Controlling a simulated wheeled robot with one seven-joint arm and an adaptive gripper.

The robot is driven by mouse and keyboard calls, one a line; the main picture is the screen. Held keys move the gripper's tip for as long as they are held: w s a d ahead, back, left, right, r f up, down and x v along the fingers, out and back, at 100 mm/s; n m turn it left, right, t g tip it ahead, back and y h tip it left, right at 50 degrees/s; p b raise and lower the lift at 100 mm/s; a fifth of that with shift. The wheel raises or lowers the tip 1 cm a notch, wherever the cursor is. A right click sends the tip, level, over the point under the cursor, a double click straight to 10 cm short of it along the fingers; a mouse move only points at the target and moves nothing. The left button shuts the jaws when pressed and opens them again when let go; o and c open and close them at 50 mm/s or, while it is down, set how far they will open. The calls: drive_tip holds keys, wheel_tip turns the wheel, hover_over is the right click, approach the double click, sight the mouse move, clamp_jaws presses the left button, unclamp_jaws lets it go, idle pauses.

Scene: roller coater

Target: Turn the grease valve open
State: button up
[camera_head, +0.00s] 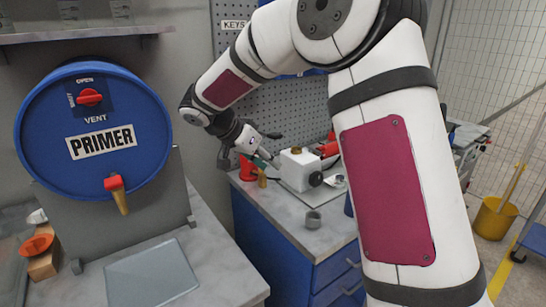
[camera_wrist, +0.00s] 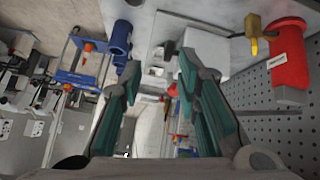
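I cannot tell for sure which part is the grease valve. A red container (camera_wrist: 289,65) with a pale label shows at the upper right of the wrist view, with a brass-yellow fitting (camera_wrist: 252,26) carrying a dark handle beside it. In the head view a red container (camera_head: 247,168) and a brass fitting (camera_head: 262,178) stand at the bench's left corner, just below my gripper (camera_head: 265,155). In the wrist view my gripper (camera_wrist: 160,72) has its teal-padded fingers spread apart, with nothing between them. The fitting lies to the right of the fingers, apart from them.
A white box (camera_head: 298,168) with a black knob stands on the bench, near a grey ring (camera_head: 313,219). A blue PRIMER drum (camera_head: 88,185) with a red-handled tap (camera_head: 115,186) is at left. A pegboard (camera_head: 285,112) stands behind. A yellow bucket (camera_head: 494,218) is on the floor.

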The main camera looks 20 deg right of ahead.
drive_tip(key=shift+n, duration=0.8)
drive_tip(key=shift+s+a+r, duration=0.15)
drive_tip(key=shift+s+r, duration=0.6)
drive_tip(key=shift+s, duration=0.35)
drive_tip(key=shift+s+a+r, duration=0.1)
drive_tip(key=shift+s+r, duration=0.65)
drive_tip(key=shift+s, duration=0.3)
